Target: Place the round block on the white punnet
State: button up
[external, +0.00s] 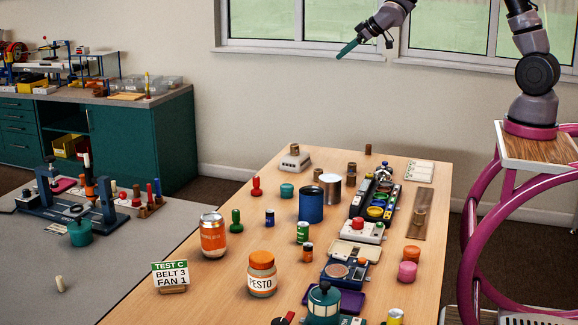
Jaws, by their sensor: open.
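My gripper (347,49), with teal fingers, is raised in front of the window, high above the far end of the table and apart from everything on it. No object shows in it. Which thing is the round block is not certain. Squat round pieces are an orange one (411,253) and a pink one (407,271) at the table's right edge, and a teal one (287,190) farther back. No white punnet can be made out for sure. A small whitish box (294,162) stands at the far left with a brown piece on top.
The wooden table (212,285) is crowded: a blue can (311,204), an orange can (213,236), a pesto jar (262,273), a dark tray (373,205) and a sign (170,276). The front left is clearer. A grey bench (110,270) stands left.

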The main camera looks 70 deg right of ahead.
jog(key=s+a+r+m+g, duration=0.15)
jog(key=s+a+r, duration=0.25)
jog(key=s+r, duration=0.45)
jog(key=s+a+r+m, duration=0.2)
jog(key=s+a+r, duration=0.25)
jog(key=s, duration=0.65)
jog(key=s+a+y, duration=0.1)
jog(key=s+a, duration=0.1)
jog(key=s, duration=0.4)
jog(key=s+a+r+m+g+y, duration=0.1)
jog(key=s+a, duration=0.2)
jog(key=s, duration=0.4)
jog(key=s+a+y, duration=0.1)
jog(key=s+a, duration=0.2)
jog(key=s, duration=0.3)
jog(key=shift+s+a+r, duration=0.25)
jog(key=shift+s+r, duration=0.1)
jog(key=shift+r, duration=0.05)
